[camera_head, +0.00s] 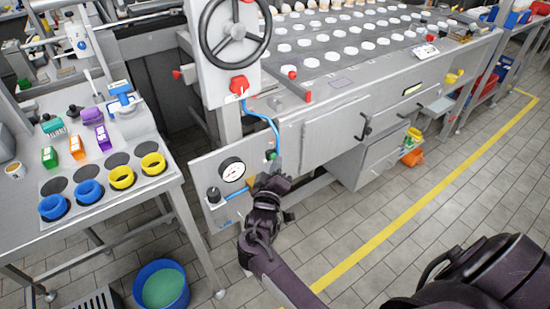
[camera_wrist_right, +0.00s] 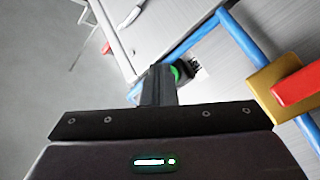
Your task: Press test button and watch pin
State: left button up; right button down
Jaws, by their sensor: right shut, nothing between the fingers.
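The green test button (camera_head: 270,154) sits on the grey front panel (camera_head: 205,165) of the machine, right of a round white dial gauge (camera_head: 232,169). My right gripper (camera_head: 277,165) is at the panel, its fingertips right beside the button. In the right wrist view the closed fingers (camera_wrist_right: 158,84) hold nothing and partly cover the green button (camera_wrist_right: 177,73). I cannot tell whether they touch or press it. I cannot make out a pin with certainty. My left gripper is not in view.
A blue hose (camera_head: 262,117) runs down from the red fitting (camera_head: 240,85) beneath the handwheel (camera_head: 235,30). A black knob (camera_head: 213,195) is at the panel's left. A side table (camera_head: 110,219) with coloured rings stands left. A blue bucket (camera_head: 161,286) is on the floor.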

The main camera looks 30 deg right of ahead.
dwell(0.3)
jog(key=shift+s+p, duration=0.75)
jog(key=shift+s, duration=0.15)
jog(key=shift+d, duration=0.1)
jog(key=s+p, duration=0.3)
jog(key=s, duration=0.2)
jog(key=shift+d, duration=0.2)
jog(key=shift+f, duration=0.1)
dwell(0.3)
